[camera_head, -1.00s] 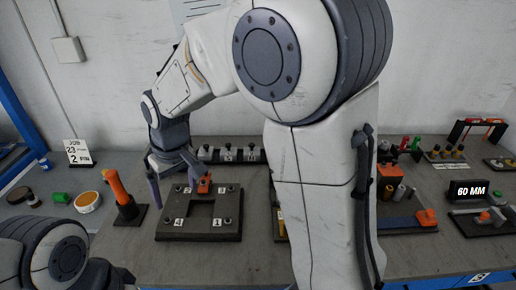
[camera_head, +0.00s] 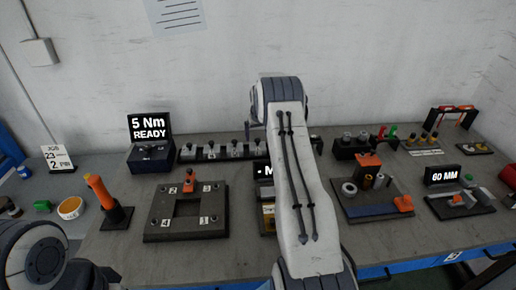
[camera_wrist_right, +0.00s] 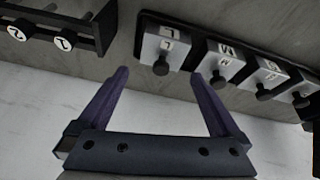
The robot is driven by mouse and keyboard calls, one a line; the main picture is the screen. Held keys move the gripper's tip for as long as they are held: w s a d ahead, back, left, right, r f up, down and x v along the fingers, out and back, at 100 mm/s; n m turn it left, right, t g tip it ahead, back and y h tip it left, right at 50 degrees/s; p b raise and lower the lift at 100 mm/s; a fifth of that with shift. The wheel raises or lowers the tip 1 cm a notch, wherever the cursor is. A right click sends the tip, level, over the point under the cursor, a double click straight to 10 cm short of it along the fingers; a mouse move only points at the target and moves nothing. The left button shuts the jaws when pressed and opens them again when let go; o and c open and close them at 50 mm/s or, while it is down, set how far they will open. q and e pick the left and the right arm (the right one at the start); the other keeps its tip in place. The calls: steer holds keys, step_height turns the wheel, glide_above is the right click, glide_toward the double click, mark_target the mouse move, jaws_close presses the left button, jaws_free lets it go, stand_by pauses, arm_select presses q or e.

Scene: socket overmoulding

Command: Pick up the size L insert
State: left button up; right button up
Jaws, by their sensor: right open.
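The size L insert (camera_wrist_right: 165,48) is a pale grey block marked L with a black knob, at the left end of a dark holder in the right wrist view. My right gripper (camera_wrist_right: 160,78) is open and empty. Its two fingers point toward the holder, with the L insert's knob between and just past their tips, apart from them. In the head view my right arm (camera_head: 303,180) hides most of that gripper and the L insert. Part of my left arm (camera_head: 45,255) shows at the bottom left; its jaws cannot be made out.
M and S inserts (camera_wrist_right: 225,62) sit close beside the L insert. A dark rack (camera_wrist_right: 60,30) with parts marked 1 and 2 stands near the left finger. The numbered fixture plate (camera_head: 160,233), orange-handled tool (camera_head: 100,191) and 5 Nm unit (camera_head: 150,157) are left of my arm.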

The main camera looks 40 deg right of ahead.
mark_target(258, 140)
steer(key=p+x, duration=0.1)
steer(key=x, duration=0.3)
steer(key=shift+a+f+p, duration=0.1)
steer(key=shift+a+p, duration=0.1)
steer(key=shift+p, duration=0.15)
steer(key=shift+w+d+f, duration=0.1)
steer(key=shift+w+f, duration=0.05)
steer(key=shift+f, duration=0.4)
jaws_close()
steer(key=shift+r, duration=0.15)
